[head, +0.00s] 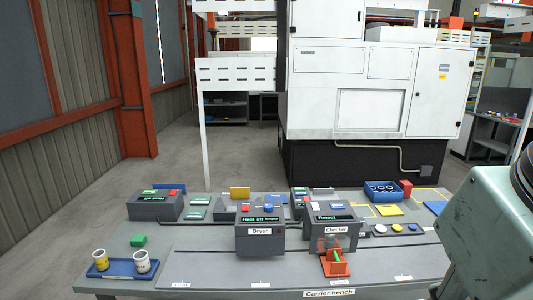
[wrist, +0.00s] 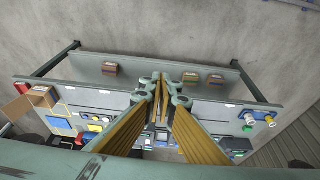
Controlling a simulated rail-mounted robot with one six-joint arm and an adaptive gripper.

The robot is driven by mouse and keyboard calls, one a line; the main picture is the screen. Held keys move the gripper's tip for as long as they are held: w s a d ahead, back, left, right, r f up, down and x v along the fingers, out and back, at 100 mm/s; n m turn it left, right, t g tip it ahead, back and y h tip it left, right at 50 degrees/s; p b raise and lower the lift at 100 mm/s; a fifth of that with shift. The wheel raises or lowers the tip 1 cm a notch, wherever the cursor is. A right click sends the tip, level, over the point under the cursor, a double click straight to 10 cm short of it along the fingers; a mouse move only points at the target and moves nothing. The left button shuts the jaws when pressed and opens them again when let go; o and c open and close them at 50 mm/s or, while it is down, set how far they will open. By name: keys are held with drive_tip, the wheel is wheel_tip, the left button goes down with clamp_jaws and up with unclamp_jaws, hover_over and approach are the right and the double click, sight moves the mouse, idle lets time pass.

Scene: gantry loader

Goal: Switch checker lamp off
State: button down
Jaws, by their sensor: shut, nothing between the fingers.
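The checker (head: 350,243) is a dark grey box labelled "Checker" at the middle right of the bench in the head view. Its small display (head: 335,218) reads "Reject" in green. An orange piece (head: 337,265) stands at its front opening. I cannot pick out a lamp or its switch clearly, nor tell whether a lamp is lit. My gripper (wrist: 161,102) shows in the wrist view only, its fingers together and empty, above the bench. In that view the fingers hide part of the bench middle, and I cannot identify the checker there with certainty.
The dryer (head: 260,241) stands left of the checker. A blue tray with two cups (head: 121,269) is at front left. A blue bin (head: 388,197) and a red block (head: 406,186) are at back right. A white machine (head: 372,75) stands behind. The bench front is largely clear.

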idle(0.5)
drive_tip(key=w+r+n+p, duration=0.2)
drive_tip(key=w+r, duration=0.2)
drive_tip(key=w, duration=0.5)
drive_tip(key=w+r+n+p, duration=0.2)
drive_tip(key=w+r, duration=0.2)
drive_tip(key=w, duration=0.5)
drive_tip(key=n+g+p, duration=0.3)
drive_tip(key=n+p, duration=0.8)
drive_tip(key=n, duration=0.3)
hover_over(315, 204)
drive_tip(key=s, duration=0.2)
wheel_tip(315, 204, down, 20)
drive_tip(key=shift+s, duration=0.2)
drive_tip(key=shift+a+f, duration=0.1)
drive_tip(key=shift+f, duration=0.1)
drive_tip(key=shift+w+f+p, duration=0.3)
drive_tip(key=shift+f+p, duration=0.1)
drive_tip(key=shift+f, duration=1.85)
drive_tip(key=shift+w+f+p, duration=0.25)
drive_tip(key=shift+f+p, duration=0.2)
drive_tip(key=shift+f, duration=1.8)
drive_tip(key=shift+w+f+p, duration=0.3)
drive_tip(key=shift+f+p, duration=0.1)
drive_tip(key=shift+f, duration=1.85)
